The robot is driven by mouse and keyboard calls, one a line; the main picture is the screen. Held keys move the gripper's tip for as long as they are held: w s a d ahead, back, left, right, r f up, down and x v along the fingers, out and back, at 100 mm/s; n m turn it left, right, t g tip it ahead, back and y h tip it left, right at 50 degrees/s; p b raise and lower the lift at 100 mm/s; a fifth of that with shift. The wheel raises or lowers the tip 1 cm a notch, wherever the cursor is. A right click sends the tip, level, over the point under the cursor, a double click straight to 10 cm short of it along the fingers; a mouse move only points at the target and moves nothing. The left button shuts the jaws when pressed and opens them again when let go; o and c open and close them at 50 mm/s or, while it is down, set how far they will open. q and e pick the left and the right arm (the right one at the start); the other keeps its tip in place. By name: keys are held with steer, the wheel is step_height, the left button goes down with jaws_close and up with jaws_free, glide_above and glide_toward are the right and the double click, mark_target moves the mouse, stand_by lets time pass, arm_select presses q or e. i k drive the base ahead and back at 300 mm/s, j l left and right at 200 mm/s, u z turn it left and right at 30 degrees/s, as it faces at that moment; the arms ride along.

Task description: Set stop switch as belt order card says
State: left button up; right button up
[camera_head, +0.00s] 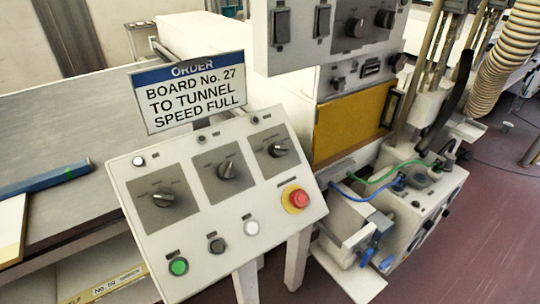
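The order card (189,93) stands above the control panel and reads "ORDER, BOARD No. 27, TO TUNNEL, SPEED FULL". The sloped white panel (190,240) carries three dark rotary switches on grey plates: a left one (163,197), a middle one (228,169) and a right one (277,149). The left and right handles lie nearly level in the picture; the middle one is tilted more upright. Their labels are too small to read, so I cannot tell which is the stop switch. A red mushroom button (298,198) on a yellow ring sits at the panel's right. Neither gripper is in view.
Green (178,266), black (217,245) and white (252,227) buttons line the panel's lower edge. A machine with a yellow door (350,124) stands behind right. A blue bar (45,180) lies on the left bench. Hoses and a white box (425,205) stand at right.

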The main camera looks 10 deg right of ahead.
mark_target(278, 150)
steer(key=k+l, duration=0.15)
steer(key=l, duration=0.6)
steer(key=k+l+z, duration=0.15)
steer(key=l, duration=1.35)
steer(key=k+z, duration=0.05)
